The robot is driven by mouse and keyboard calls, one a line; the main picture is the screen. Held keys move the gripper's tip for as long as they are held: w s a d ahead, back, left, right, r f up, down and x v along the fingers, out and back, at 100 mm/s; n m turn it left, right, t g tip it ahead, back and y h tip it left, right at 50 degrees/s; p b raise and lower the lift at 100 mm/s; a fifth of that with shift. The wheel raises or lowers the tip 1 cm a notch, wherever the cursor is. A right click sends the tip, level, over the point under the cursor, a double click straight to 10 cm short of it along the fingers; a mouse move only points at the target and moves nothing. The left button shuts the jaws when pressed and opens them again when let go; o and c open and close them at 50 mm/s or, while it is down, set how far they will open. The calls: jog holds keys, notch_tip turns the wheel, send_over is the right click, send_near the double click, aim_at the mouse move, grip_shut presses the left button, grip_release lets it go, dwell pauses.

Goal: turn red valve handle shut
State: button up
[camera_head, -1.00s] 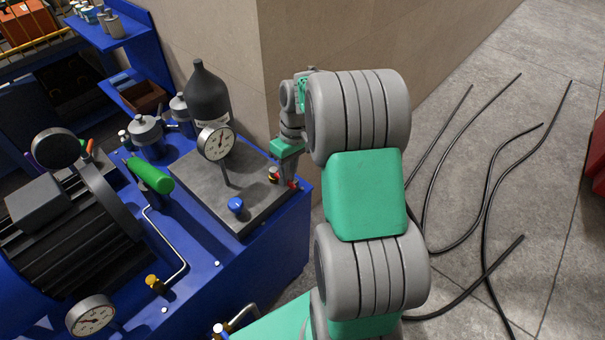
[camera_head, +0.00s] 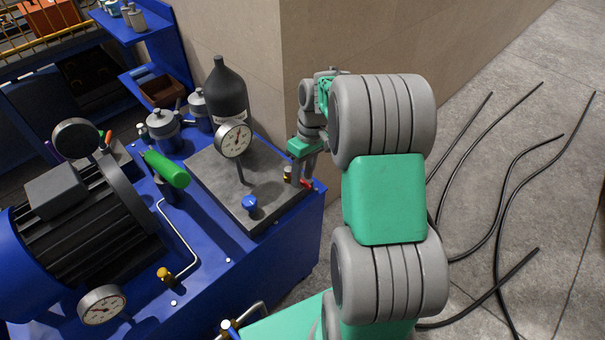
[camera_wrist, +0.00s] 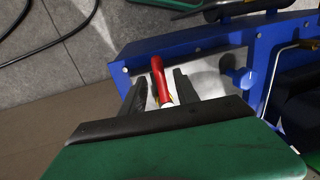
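The red valve handle (camera_wrist: 158,78) shows in the wrist view, pointing up and slightly left in the picture between the two dark fingers of my gripper (camera_wrist: 160,90). The fingers are apart, with a visible gap on each side of the handle. In the head view the red handle (camera_head: 307,184) is small, at the right edge of the grey plate beside a brass valve body (camera_head: 288,175). My gripper (camera_head: 308,168) reaches down over it there. The fingertips are too small in that view to show contact. The lower part of the valve is partly hidden in the wrist view.
A pressure gauge (camera_head: 235,139), a blue knob (camera_head: 250,204) and a dark bottle (camera_head: 229,92) stand on or by the grey plate (camera_head: 215,180). A wall corner (camera_head: 283,75) rises close behind. Black hoses (camera_head: 500,205) lie on the floor.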

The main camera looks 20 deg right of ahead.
notch_tip(320, 180, up, 8)
jog(key=d, duration=0.1)
jog(key=shift+w+d+f, duration=0.15)
jog(key=shift+w+d, duration=0.05)
jog(key=shift+w, duration=0.05)
jog(key=s+a+r+m+t+h+p, duration=0.1)
jog(key=s+a+r+m+t+p, duration=0.1)
jog(key=s+a+r, duration=0.5)
jog(key=s+a+m+t+h+p, duration=0.1)
jog(key=s+a+m+t, duration=0.1)
jog(key=s+a, duration=0.2)
jog(key=s, duration=0.3)
jog(key=shift+s+a, duration=0.3)
jog(key=shift+a, duration=0.05)
dwell(1.4)
